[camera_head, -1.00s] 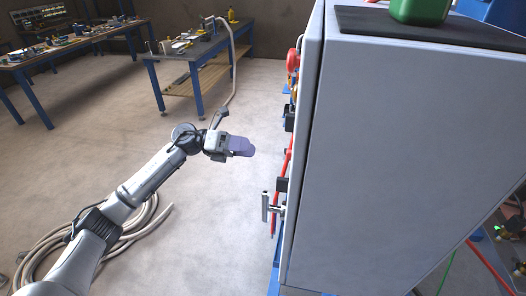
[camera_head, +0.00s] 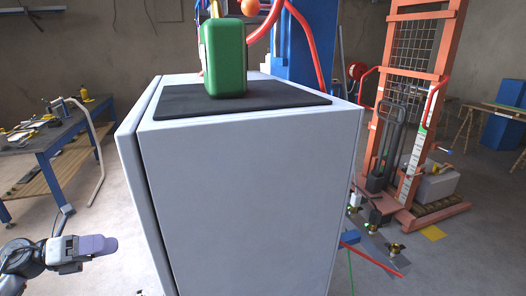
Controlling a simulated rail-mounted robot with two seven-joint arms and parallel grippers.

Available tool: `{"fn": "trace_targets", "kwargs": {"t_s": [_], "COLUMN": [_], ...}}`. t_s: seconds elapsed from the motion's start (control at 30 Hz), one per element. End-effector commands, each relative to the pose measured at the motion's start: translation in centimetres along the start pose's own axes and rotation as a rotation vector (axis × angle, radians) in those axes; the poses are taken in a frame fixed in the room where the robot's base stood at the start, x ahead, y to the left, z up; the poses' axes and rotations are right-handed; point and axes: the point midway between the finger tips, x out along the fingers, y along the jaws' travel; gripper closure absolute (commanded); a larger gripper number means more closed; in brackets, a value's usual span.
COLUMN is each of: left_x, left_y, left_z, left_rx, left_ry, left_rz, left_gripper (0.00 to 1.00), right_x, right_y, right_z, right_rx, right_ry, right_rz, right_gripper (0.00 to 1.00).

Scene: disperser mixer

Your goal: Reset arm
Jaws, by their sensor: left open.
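My left gripper (camera_head: 98,246) is at the lower left of the head view, with purple-grey fingers pointing right. It is open and holds nothing that I can see. It is in free air to the left of the grey cabinet (camera_head: 245,190), apart from it. My right gripper is out of view.
A green canister (camera_head: 223,58) stands on a black mat (camera_head: 170,104) on the cabinet top. A blue-legged workbench (camera_head: 48,140) stands at the left. An orange stacker (camera_head: 408,110) stands behind at the right. The floor (camera_head: 110,205) between workbench and cabinet is clear.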

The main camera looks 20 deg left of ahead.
Motion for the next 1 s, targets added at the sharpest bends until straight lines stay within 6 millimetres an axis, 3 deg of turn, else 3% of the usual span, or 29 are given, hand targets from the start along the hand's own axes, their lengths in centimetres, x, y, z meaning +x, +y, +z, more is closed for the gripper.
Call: {"fn": "trace_targets", "kwargs": {"t_s": [0.13, 0.23, 0.5, 0.63, 0.73, 0.83, 0.93, 1.0], "left_x": [0.0, -0.3, -3.6, -5.4, -6.6, -7.3, -7.4, -7.1], "left_y": [0.2, 0.8, 1.1, 0.5, 0.2, 0.6, 1.5, 2.7], "left_z": [0.9, 3.0, 10.8, 13.1, 13.7, 13.1, 11.2, 8.9], "left_rx": [-0.028, -0.052, -0.193, -0.283, -0.37, -0.485, -0.632, -0.754], "left_ry": [-0.054, -0.185, -0.754, -1.01, -1.19, -1.359, -1.514, -1.609], "left_rz": [0.014, 0.042, 0.061, 0.041, 0.027, 0.017, 0.018, 0.042], "left_gripper": [0.32, 0.32, 0.32, 0.32, 0.32, 0.32, 0.32, 0.32], "right_x": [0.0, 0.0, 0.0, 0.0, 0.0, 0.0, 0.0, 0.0], "right_y": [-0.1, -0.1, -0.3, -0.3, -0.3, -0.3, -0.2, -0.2], "right_z": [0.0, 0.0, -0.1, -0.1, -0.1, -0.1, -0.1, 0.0], "right_rx": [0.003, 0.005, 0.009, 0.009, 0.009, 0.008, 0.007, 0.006], "right_ry": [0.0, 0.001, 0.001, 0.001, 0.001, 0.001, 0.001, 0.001], "right_rz": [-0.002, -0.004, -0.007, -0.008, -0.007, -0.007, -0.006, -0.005], "right_gripper": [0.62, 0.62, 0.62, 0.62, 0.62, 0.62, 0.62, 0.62]}}
